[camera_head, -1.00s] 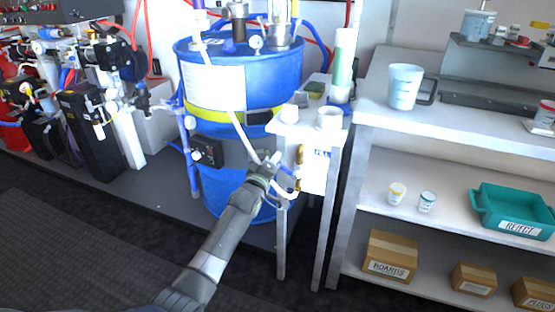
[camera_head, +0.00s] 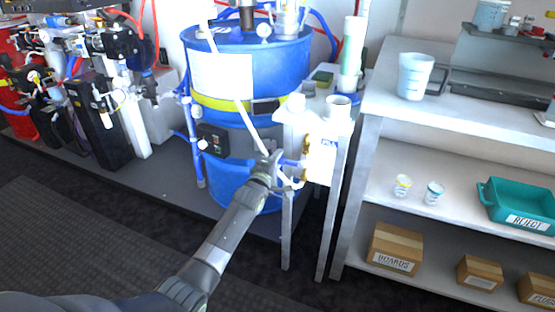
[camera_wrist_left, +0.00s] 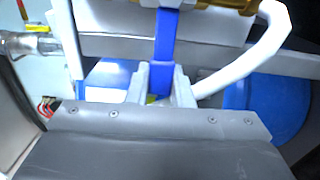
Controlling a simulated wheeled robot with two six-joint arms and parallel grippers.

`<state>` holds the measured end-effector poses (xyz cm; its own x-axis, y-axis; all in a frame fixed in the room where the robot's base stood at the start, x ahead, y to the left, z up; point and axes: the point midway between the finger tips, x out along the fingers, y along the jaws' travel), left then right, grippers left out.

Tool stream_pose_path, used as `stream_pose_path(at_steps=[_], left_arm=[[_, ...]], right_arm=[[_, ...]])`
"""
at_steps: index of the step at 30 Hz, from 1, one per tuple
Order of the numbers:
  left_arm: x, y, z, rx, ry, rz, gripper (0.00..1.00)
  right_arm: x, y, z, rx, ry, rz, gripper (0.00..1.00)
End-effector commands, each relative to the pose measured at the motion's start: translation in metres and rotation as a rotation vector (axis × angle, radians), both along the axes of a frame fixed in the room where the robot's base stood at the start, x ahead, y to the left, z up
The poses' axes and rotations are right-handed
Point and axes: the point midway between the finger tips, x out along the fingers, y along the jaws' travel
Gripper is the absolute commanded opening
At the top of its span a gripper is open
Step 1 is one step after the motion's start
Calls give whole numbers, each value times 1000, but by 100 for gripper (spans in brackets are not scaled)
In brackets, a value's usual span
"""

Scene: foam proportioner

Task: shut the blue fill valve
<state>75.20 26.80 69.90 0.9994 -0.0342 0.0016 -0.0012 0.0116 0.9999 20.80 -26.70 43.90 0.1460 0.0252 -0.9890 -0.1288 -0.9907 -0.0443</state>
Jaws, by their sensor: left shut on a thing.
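The blue fill valve handle (camera_wrist_left: 164,45) is a flat blue lever below a brass valve body (camera_wrist_left: 205,5) in the left wrist view. My left gripper (camera_wrist_left: 160,85) is shut on the lower end of this lever. In the head view the left gripper (camera_head: 272,160) is at the side of the small white stand, by the FILL label (camera_head: 328,143). The blue lever (camera_head: 291,163) shows there as a short bar between the gripper and the brass fitting. My right gripper is in neither view.
A large blue drum (camera_head: 250,70) with a yellow band stands behind my left arm. A white hose (camera_head: 243,112) runs down close to the gripper. A shelf rack (camera_head: 385,115) with a jug, cups, a teal bin and boxes stands right. Dark floor is clear at lower left.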

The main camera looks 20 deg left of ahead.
Motion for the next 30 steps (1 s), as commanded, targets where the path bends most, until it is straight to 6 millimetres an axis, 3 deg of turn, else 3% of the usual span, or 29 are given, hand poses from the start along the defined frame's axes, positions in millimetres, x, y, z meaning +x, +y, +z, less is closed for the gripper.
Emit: stream_pose_path(at_steps=[8, 9, 14, 23, 30], left_arm=[[0, 0, -2, -7, 4, 0, 0], [0, 0, -2, -7, 4, 0, 22], [0, 0, -1, -6, 3, 0, 42], [-1, 0, -1, -4, 2, 0, 42], [-24, 1, 0, -5, 3, 0, 42]], right_arm=[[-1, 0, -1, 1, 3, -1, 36], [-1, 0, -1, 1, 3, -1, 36], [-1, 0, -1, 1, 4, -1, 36], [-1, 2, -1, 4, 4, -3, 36], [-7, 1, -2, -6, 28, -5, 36]])
